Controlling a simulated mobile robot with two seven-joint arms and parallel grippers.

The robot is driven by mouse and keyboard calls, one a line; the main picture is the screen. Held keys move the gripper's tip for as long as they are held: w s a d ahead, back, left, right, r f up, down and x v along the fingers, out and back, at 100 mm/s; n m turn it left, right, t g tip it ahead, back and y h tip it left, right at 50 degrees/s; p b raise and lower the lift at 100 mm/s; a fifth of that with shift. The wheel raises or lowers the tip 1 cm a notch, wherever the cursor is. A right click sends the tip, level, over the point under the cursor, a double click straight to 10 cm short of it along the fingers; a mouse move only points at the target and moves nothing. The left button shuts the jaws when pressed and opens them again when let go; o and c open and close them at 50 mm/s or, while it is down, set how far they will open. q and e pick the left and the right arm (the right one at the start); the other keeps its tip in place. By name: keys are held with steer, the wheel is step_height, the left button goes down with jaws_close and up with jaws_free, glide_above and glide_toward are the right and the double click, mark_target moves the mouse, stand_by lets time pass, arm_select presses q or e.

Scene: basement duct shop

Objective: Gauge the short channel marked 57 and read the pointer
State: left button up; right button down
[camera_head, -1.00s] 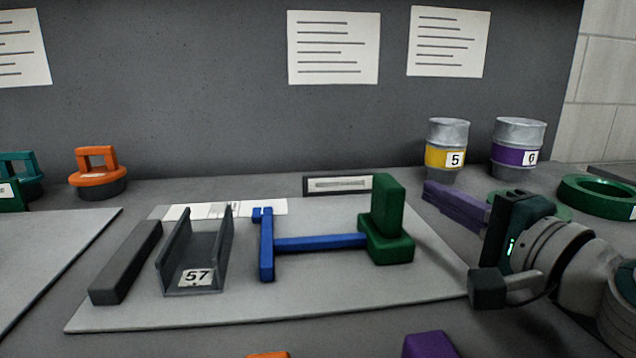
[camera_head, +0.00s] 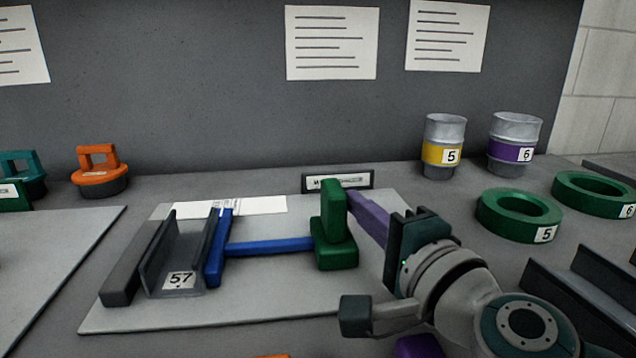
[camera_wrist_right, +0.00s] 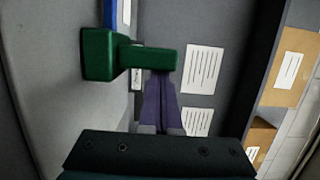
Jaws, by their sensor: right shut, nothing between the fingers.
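The channel marked 57 (camera_head: 181,281), a dark grey U-shaped piece, lies on the grey board between a dark bar (camera_head: 125,284) and the blue slider (camera_head: 213,262). It appears to touch both sides. The slider's blue rod runs right to a green block (camera_head: 337,257) with an upright green handle. My right gripper (camera_head: 354,200) is shut and empty, its purple fingers at the handle's right side, seemingly touching it. The right wrist view also shows the fingers (camera_wrist_right: 161,88) against the green block (camera_wrist_right: 97,54). The slider's far end lies over a white scale strip (camera_head: 255,205); its marks are too small to read.
A nameplate (camera_head: 338,182) stands behind the board. Green rings (camera_head: 520,232) and dark channels (camera_head: 580,300) lie at right. Tins marked 5 (camera_head: 443,153) and 6 (camera_head: 514,153) stand at the back. An orange-handled piece (camera_head: 100,178) stands at left.

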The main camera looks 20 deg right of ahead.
mark_target(331, 210)
steer(key=a, duration=0.3)
steer(key=shift+w+a, duration=0.35)
steer(key=shift+w, duration=0.05)
step_height(331, 210, up, 20)
steer(key=p, duration=1.9)
steer(key=s+a+n+g+y, duration=0.2)
steer(key=s+a+n+y, duration=0.2)
steer(key=a+n+y, duration=0.3)
steer(key=s+a+f+n+g, duration=0.2)
steer(key=s+f+n+g, duration=0.25)
steer(key=s+n, duration=0.4)
steer(key=s+d+f+n+g+h, duration=0.25)
steer(key=s+d+g, duration=0.2)
steer(key=s, duration=0.25)
steer(key=s+d+f+n+g+h, duration=0.2)
steer(key=s+d+g+h, duration=0.15)
steer(key=s+d, duration=0.3)
step_height(331, 210, up, 38)
steer(key=s+h+p, duration=0.1)
steer(key=p, duration=3.7)
steer(key=shift+s+f+p, duration=0.15)
steer(key=shift+s+p, duration=0.1)
steer(key=shift+p, duration=0.1)
